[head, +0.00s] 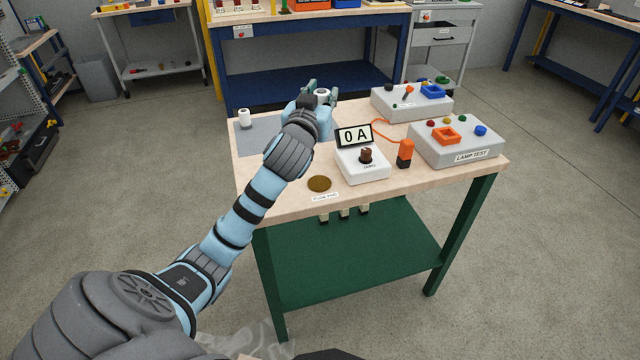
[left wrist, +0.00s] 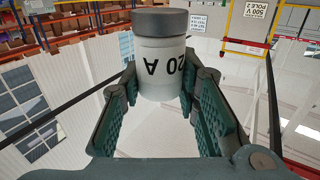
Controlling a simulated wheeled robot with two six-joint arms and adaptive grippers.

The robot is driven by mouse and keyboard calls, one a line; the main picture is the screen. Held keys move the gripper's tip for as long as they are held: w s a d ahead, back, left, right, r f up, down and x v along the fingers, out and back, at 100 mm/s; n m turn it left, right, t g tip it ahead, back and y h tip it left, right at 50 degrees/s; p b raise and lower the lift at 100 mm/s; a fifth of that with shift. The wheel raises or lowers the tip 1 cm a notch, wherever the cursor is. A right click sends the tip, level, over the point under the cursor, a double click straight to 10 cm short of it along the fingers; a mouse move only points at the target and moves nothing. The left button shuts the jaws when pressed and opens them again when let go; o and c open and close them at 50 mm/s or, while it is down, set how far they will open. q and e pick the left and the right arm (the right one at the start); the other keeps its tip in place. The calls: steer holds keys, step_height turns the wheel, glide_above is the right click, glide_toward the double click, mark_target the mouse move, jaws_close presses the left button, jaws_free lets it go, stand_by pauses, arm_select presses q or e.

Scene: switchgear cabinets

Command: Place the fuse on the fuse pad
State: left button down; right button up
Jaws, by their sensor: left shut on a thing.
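My left gripper (head: 318,94) is shut on a white fuse (head: 323,92), over the far left part of the table. In the left wrist view the fuse (left wrist: 160,60) sits between the two green finger pads, with a dark grey end cap and the marking "20 A" upside down. The fuse pad (head: 319,184) is a flat brown disc near the table's front edge, bare, with a label in front of it. The held fuse is beyond the pad, apart from it. My right gripper is not in view.
A second white cylinder (head: 244,119) stands on the grey mat (head: 262,144) at the table's left. A white box with a brown knob (head: 365,155), a "0 A" display (head: 353,135) and an orange-black piece (head: 405,153) stand right of the pad. The lamp test box (head: 462,145) is farther right.

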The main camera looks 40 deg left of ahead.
arm_select(q)
steer(key=f+b, duration=0.2)
steer(key=f, duration=0.4)
steer(key=f+b, duration=0.2)
steer(key=f, duration=0.5)
steer(key=f+b, duration=0.2)
steer(key=f, duration=0.4)
steer(key=shift+s+a+f+b, duration=0.1)
steer(key=shift+a+f+b, duration=0.15)
steer(key=shift+f+b, duration=0.1)
steer(key=shift+r, duration=0.15)
steer(key=c, duration=1.2)
jaws_free()
